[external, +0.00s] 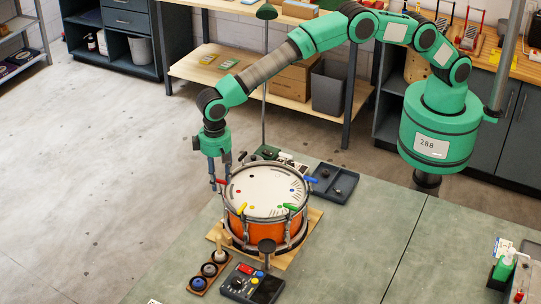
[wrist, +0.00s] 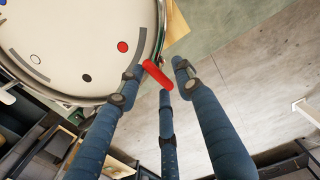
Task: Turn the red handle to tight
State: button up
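The orange drum (external: 262,228) with a white head stands on a wooden board on the bench. The red handle (external: 222,181) sticks out at the left of its rim. In the wrist view the red handle (wrist: 158,75) lies slanted beside the rim, with a red dot (wrist: 123,47) and grey marks on the head nearby. My gripper (external: 216,179) points down at the handle. Its three blue fingers stand apart around the handle, one by the rim, one at the right and one below. Gaps show, so it looks open; contact cannot be told.
Blue (external: 311,180), green (external: 291,207) and yellow (external: 242,209) handles sit around the rim. A dark tray (external: 337,184) lies behind the drum. A control box (external: 252,285) and a wooden holder with round knobs (external: 198,284) stand in front. The bench's right side is mostly clear.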

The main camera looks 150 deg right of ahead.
notch_tip(320, 180, up, 12)
jog(key=shift+f, duration=0.25)
dwell(0.3)
jog(key=shift+a+r, duration=0.1)
dwell(0.5)
